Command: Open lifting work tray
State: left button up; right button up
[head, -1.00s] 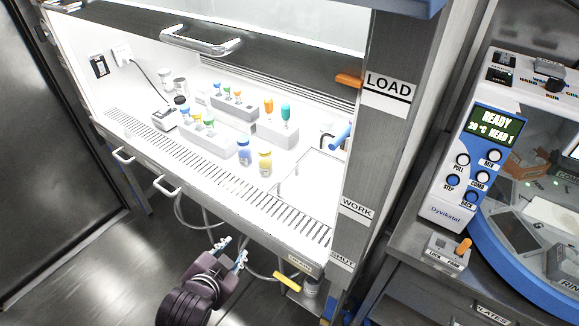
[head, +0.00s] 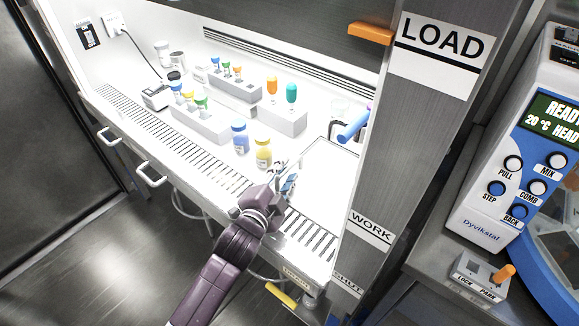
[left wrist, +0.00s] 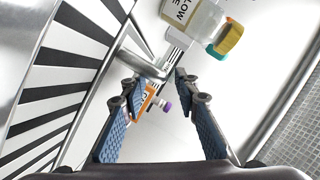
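The work tray (head: 325,190) is a pale panel with a dark outline, lying flat at the right end of the cabinet's work surface. My left gripper (head: 284,176) reaches over the front grille to the tray's left side. In the left wrist view my left gripper (left wrist: 157,86) is open, its blue-padded fingers apart. A bent metal handle (left wrist: 146,66) shows between and just beyond the fingertips. I cannot tell whether they touch it. In the head view the gripper largely hides this handle. My right gripper is not in view.
A yellow-capped bottle (head: 263,154) stands close beside the gripper, with a blue-capped bottle (head: 240,137) left of it. Racks with coloured vials (head: 236,90) stand behind. The slotted grille (head: 185,150) runs along the front. A grey post (head: 385,150) bounds the right.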

pick_arm(q)
jog(key=x, duration=0.2)
jog(key=shift+w+f, duration=0.1)
jog(key=shift+w, duration=0.2)
jog(key=shift+c, duration=0.8)
grip_shut()
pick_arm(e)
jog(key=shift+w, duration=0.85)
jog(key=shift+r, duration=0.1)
